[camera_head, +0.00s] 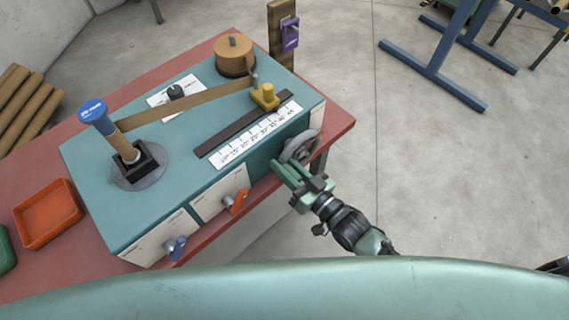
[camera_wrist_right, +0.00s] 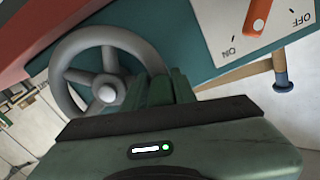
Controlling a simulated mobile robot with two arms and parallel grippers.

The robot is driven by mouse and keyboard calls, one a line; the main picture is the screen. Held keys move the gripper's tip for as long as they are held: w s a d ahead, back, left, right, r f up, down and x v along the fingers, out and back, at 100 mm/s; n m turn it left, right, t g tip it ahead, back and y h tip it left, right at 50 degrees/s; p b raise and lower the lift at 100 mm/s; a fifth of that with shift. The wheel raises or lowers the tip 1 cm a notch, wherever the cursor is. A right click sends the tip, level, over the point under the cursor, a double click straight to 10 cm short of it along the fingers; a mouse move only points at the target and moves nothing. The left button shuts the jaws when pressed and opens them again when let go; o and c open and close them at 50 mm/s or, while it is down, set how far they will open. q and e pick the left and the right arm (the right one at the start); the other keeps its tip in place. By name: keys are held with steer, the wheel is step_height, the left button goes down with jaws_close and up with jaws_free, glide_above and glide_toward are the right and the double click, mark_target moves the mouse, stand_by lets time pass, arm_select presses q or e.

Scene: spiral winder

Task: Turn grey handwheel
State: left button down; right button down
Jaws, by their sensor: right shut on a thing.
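The grey handwheel (camera_head: 300,147) is mounted on the right end of the teal winder's front face. In the right wrist view the handwheel (camera_wrist_right: 68,58) shows its rim, spokes and a pale round hub. My right gripper (camera_head: 282,167) reaches up to the wheel from the front. In the right wrist view the fingers of my right gripper (camera_wrist_right: 165,88) are at the wheel's rim and closed on it; they hide part of the rim. My left gripper is not in either view.
The teal winder (camera_head: 195,135) stands on a red bench (camera_head: 335,118). An orange lever (camera_head: 238,202) and a blue lever (camera_head: 177,246) stick out of its front, left of the wheel. An orange tray (camera_head: 48,213) lies at the left.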

mark_target(299, 181)
steer(key=shift+a+r, duration=0.15)
steer(key=shift+r, duration=0.1)
steer(key=c, duration=1.2)
jaws_free()
steer(key=shift+c, duration=0.2)
steer(key=shift+s, duration=0.1)
steer(key=shift+f, duration=0.1)
steer(key=shift+s+d+f, duration=0.1)
steer(key=shift+s+d, duration=0.05)
steer(key=shift+d, duration=0.15)
steer(key=b+v, duration=0.2)
steer(key=v, duration=0.5)
steer(key=shift+s, duration=0.2)
